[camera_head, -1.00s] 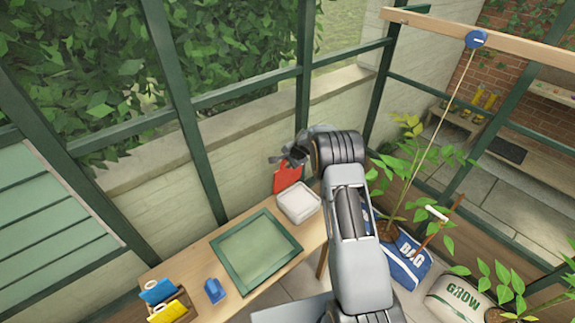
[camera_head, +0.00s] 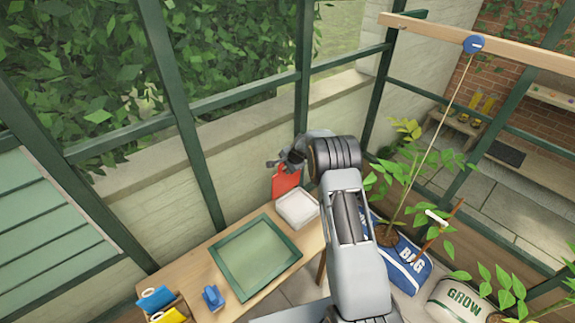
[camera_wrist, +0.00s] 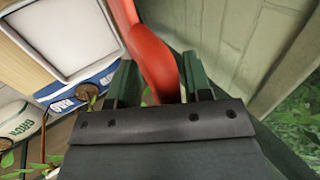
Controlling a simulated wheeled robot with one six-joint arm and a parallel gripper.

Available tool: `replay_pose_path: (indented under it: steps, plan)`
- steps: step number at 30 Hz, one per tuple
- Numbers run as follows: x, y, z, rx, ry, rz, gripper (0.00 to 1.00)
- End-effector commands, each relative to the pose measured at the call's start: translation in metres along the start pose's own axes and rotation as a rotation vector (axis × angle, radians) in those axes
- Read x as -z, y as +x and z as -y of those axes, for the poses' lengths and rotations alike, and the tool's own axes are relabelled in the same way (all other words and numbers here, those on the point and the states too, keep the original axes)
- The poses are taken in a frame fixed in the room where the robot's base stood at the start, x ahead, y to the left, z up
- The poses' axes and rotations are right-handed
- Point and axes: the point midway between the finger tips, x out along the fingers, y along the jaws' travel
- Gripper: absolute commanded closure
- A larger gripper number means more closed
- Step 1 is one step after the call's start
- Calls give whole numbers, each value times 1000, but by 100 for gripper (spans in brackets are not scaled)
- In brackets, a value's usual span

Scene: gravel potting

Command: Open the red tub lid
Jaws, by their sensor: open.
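A red piece (camera_head: 285,182) stands upright at the far end of the wooden table, behind a white tub (camera_head: 297,208). I cannot tell whether it is the tub's lid or a separate thing. My gripper (camera_head: 286,160) is just above it in the head view, its fingers small and dark. In the wrist view, my open gripper (camera_wrist: 160,78) has a curved red piece (camera_wrist: 154,58) between its two dark green fingers. Contact with either finger is unclear. The white tub's grey inside (camera_wrist: 68,32) shows at the upper left there.
A green-framed tray (camera_head: 255,258) lies mid-table, with a small blue object (camera_head: 213,298) to its left. The window wall (camera_head: 180,165) is close behind the red piece. A blue bag (camera_head: 403,265) and potted plants stand right of my arm.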

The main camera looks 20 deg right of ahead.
Motion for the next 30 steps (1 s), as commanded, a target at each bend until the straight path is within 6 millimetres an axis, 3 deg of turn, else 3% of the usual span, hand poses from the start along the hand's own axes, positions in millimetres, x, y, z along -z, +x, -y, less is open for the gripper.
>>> replay_pose_path:
  steps: [5,21,30]
  plan:
    - [1,-14,1,2,-1,-1,55]
    - [0,-114,0,3,0,-2,55]
    - [0,-136,0,1,0,0,55]
